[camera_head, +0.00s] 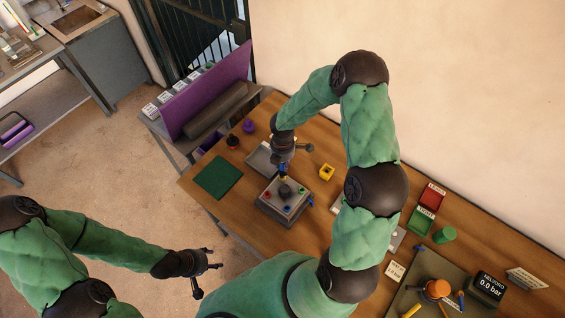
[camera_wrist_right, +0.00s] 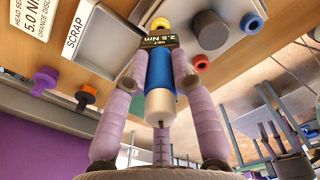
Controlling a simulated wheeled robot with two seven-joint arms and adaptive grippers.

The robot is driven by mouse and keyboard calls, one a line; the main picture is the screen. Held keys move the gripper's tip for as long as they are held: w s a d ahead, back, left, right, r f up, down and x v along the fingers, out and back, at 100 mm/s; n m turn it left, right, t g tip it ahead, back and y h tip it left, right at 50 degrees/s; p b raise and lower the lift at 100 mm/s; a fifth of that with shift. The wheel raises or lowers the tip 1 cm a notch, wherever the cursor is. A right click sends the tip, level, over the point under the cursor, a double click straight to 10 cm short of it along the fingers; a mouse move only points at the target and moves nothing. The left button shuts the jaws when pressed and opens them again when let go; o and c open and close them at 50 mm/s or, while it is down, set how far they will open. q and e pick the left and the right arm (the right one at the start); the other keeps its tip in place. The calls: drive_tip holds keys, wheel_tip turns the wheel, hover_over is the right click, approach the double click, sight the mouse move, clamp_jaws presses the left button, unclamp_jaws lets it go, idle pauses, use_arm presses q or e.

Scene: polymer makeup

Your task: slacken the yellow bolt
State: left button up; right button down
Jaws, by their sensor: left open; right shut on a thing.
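The fixture (camera_head: 272,212) stands on the wooden table and carries a grey central knob (camera_head: 285,191) with coloured bolts around it. The yellow bolt (camera_head: 283,178) is at its far side, partly covered. In the right wrist view a yellow ring (camera_wrist_right: 160,22) shows beyond the tool's tip end. My right gripper (camera_head: 284,160) is shut on a blue and cream driver (camera_wrist_right: 160,85) with a 2.5 Nm label, held above the yellow bolt. I cannot tell whether its tip is seated. My left gripper (camera_head: 207,268) is open and empty, off the table's front.
A red bolt (camera_head: 267,194) and a blue bolt (camera_head: 301,190) are on the fixture. A SCRAP tray (camera_wrist_right: 95,38) is close by. A gauge (camera_head: 488,286) stands right.

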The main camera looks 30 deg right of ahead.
drive_tip(key=shift+r+p, duration=0.55)
drive_tip(key=shift+r, duration=0.15)
idle(0.5)
drive_tip(key=shift+r+p, duration=1.1)
drive_tip(key=shift+r, duration=0.3)
